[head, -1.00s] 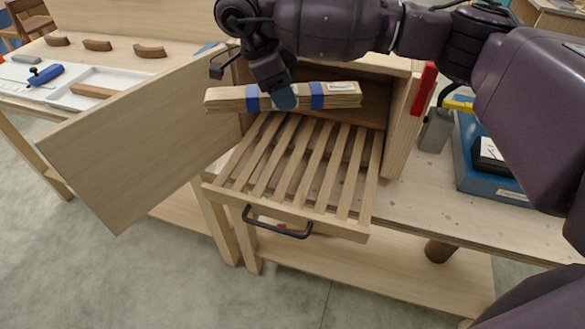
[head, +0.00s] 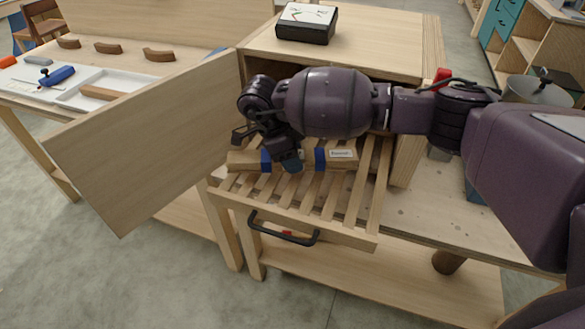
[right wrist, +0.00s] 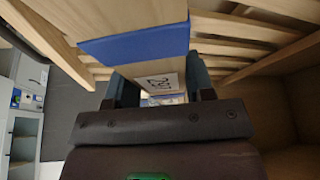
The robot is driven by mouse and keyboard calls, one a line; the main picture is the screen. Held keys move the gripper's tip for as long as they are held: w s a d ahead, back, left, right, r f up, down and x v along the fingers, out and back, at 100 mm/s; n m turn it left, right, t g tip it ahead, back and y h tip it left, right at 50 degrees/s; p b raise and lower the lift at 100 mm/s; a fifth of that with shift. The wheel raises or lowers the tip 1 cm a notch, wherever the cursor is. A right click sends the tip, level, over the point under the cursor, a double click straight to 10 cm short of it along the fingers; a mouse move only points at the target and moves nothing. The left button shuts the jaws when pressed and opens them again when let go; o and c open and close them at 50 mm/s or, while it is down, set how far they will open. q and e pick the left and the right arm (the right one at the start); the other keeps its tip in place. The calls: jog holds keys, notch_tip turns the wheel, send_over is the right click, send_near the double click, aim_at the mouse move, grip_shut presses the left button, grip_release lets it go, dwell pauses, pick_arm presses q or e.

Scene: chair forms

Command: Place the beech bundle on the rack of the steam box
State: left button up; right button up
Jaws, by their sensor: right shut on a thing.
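The beech bundle (head: 342,159) is a stack of pale strips with blue bands. It lies crosswise over the slatted rack (head: 318,200), which is pulled out of the steam box (head: 345,58). My right gripper (head: 292,166) is shut on the bundle at its middle, from above. In the right wrist view the bundle (right wrist: 130,22) with a blue band passes between the fingers (right wrist: 160,90), close to the slats. The bundle looks level and at or just above the slats; I cannot tell if it touches. My left gripper is not in view.
The box's open door (head: 150,145) stands out to the left of the rack. A black-and-white device (head: 307,22) sits on the box top. A black handle (head: 283,230) is on the rack's front. A side table at left holds a white tray (head: 95,92) and curved brown pieces.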

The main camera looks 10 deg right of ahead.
aim_at(293, 178)
notch_tip(293, 178, down, 4)
jog(key=shift+f, duration=0.1)
dwell(0.4)
jog(key=o, duration=1.1)
jog(key=v, duration=1.2)
jog(key=shift+s, duration=0.1)
